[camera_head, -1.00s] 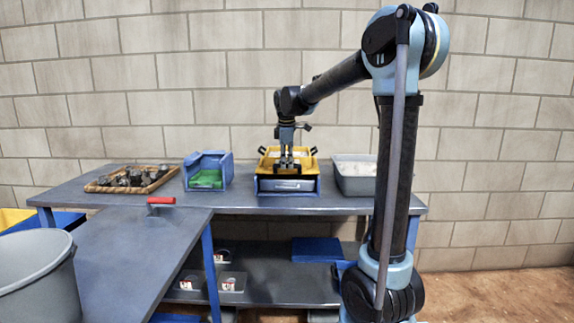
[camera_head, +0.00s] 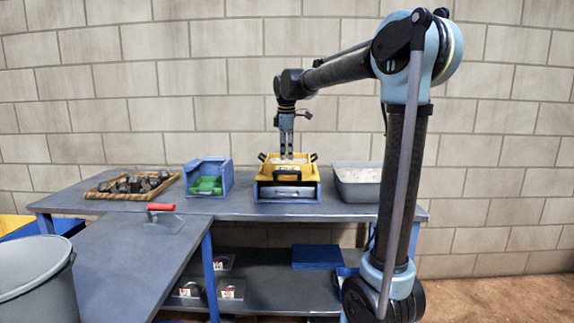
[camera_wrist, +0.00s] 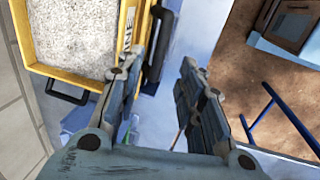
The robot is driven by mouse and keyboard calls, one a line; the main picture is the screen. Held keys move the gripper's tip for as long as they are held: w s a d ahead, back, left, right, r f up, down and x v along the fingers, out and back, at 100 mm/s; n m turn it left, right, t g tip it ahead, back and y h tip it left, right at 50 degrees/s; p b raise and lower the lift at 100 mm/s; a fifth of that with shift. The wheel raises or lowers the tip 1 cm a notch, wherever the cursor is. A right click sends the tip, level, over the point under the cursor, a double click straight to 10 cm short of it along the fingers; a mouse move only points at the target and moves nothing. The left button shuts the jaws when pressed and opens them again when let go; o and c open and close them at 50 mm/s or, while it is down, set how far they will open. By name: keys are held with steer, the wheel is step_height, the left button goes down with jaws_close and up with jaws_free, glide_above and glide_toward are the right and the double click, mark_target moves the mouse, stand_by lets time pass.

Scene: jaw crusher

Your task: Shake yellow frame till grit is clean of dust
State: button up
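The yellow frame (camera_head: 266,172) sits on a blue box (camera_head: 309,192) on the back table, with black handles around its rim. In the wrist view the yellow frame (camera_wrist: 88,79) shows pale, speckled grit (camera_wrist: 75,30) inside it. Whether dust remains in the grit is too small to tell. My gripper (camera_head: 287,155) points down over the frame in the head view. In the wrist view my gripper (camera_wrist: 160,68) has its fingers apart, with a black handle (camera_wrist: 160,45) of the frame just beyond the gap. Nothing is held between the fingers.
A grey bin (camera_head: 357,192) of pale material stands right of the frame. A blue box with green inside (camera_head: 207,176) and a wooden tray (camera_head: 105,194) of dark rocks stand left. A red-handled trowel (camera_head: 161,207) lies on the near table. A grey bucket (camera_head: 40,275) is at lower left.

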steer(key=shift+s+r, duration=0.2)
steer(key=shift+r, duration=0.9)
steer(key=shift+s+r, duration=0.2)
steer(key=shift+r, duration=0.9)
steer(key=s+d+f+m, duration=0.6)
steer(key=s+d+f, duration=0.3)
steer(key=s, duration=0.3)
steer(key=s+d+f+m, duration=0.6)
steer(key=s+d+f, duration=0.35)
steer(key=s, duration=0.35)
steer(key=s+d+f+m, duration=0.3)
steer(key=s+f+m, duration=0.2)
steer(key=s+f, duration=0.5)
step_height(320, 180, down, 2)
steer(key=shift+d+f+m, duration=0.25)
steer(key=shift+m, duration=0.15)
